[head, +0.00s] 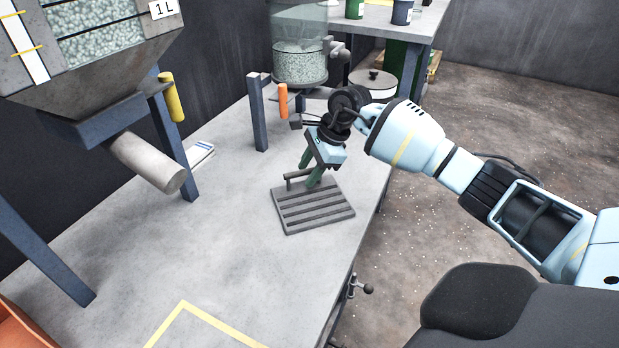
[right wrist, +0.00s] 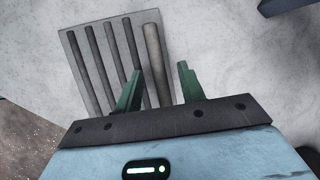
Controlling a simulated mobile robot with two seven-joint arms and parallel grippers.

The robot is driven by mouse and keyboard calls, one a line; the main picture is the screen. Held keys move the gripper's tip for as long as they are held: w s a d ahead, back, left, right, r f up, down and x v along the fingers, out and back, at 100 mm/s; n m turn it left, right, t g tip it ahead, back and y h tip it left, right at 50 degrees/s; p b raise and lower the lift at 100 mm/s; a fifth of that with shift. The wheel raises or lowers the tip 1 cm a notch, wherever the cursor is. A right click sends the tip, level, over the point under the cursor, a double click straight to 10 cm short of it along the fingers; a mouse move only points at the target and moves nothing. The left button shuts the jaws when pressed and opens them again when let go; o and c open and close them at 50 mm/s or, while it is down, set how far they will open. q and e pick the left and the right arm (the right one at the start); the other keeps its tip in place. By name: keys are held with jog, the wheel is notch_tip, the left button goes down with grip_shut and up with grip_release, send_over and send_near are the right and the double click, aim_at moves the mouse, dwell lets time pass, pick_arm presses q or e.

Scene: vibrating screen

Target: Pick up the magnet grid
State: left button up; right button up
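The magnet grid (head: 314,210) is a grey square plate with several parallel bars and a raised handle bar (head: 296,181) along its far edge. It lies flat on the grey table. In the right wrist view the grid (right wrist: 97,62) fills the upper left, and its thicker handle (right wrist: 156,58) runs toward the gap between the fingers. My right gripper (head: 310,171) is open, its green fingers pointing down at the handle. The open fingers also show in the right wrist view (right wrist: 158,88). Whether they touch the handle is not clear. My left gripper is not in view.
A hopper with a grey spout (head: 147,162) stands at the left on blue legs. A blue post (head: 258,115) and a glass container of granules (head: 300,62) stand behind the grid. A yellow tape corner (head: 183,304) marks the clear near part of the table (head: 235,250).

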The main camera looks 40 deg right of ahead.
jog(key=shift+w+a+f, duration=0.2)
jog(key=shift+w+f, duration=0.05)
jog(key=shift+f, duration=0.3)
jog(key=shift+r, duration=0.1)
jog(key=shift+c, duration=0.2)
jog(key=c, duration=0.7)
grip_shut()
jog(key=shift+r, duration=0.1)
